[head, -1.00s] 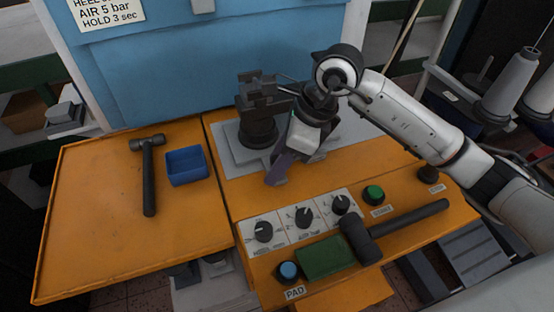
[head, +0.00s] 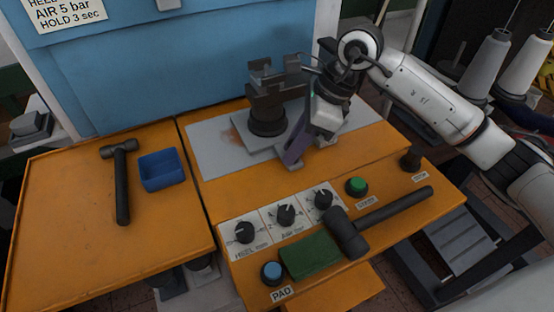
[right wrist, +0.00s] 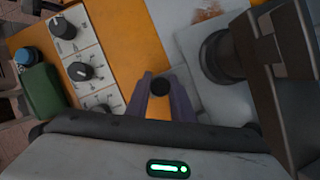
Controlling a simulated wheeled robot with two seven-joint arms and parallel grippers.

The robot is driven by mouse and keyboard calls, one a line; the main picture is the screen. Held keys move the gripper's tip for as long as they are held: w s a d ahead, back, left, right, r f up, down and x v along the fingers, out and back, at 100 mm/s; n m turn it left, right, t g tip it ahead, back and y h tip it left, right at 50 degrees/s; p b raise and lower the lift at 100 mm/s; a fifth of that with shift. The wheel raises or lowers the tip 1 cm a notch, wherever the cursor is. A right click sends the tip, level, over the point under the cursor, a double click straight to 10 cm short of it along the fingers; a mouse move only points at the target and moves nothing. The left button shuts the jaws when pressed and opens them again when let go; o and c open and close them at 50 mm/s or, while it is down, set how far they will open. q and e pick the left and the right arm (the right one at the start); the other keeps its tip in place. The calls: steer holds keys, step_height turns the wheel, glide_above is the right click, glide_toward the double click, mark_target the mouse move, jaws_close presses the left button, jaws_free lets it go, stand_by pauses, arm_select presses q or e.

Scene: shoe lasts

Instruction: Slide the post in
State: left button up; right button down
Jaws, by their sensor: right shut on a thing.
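The post (head: 268,118) is a dark upright column with a blocky clamp-like head. It stands on a light grey base plate at the back middle of the bench in the head view. In the right wrist view its round dark foot (right wrist: 220,58) shows at upper right. My right gripper (head: 292,157) points down at the plate's right front side, beside the column. Its purple fingers are shut on a round dark knob (right wrist: 160,86), seen end-on in the wrist view. The knob seems to belong to the post's base; the join is hidden. My left gripper is not in view.
A grey sheet (head: 208,150) with a rusty stain lies under the post. A mallet (head: 380,217), green pad (head: 309,256), dials (head: 285,215) and green button (head: 356,186) stand in front. A hammer (head: 121,185) and blue tray (head: 161,170) lie left. A blue panel rises behind.

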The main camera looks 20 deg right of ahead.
steer(key=d, duration=0.3)
steer(key=d+b, duration=0.1)
steer(key=d, duration=0.2)
steer(key=w+d, duration=0.1)
steer(key=d, duration=0.3)
steer(key=shift+w+r+b, duration=0.1)
steer(key=shift+b, duration=0.3)
steer(key=c, duration=1.5)
jaws_free()
steer(key=shift+d, duration=0.1)
steer(key=shift+c, duration=0.2)
steer(key=v, duration=1)
steer(key=shift+r, duration=0.1)
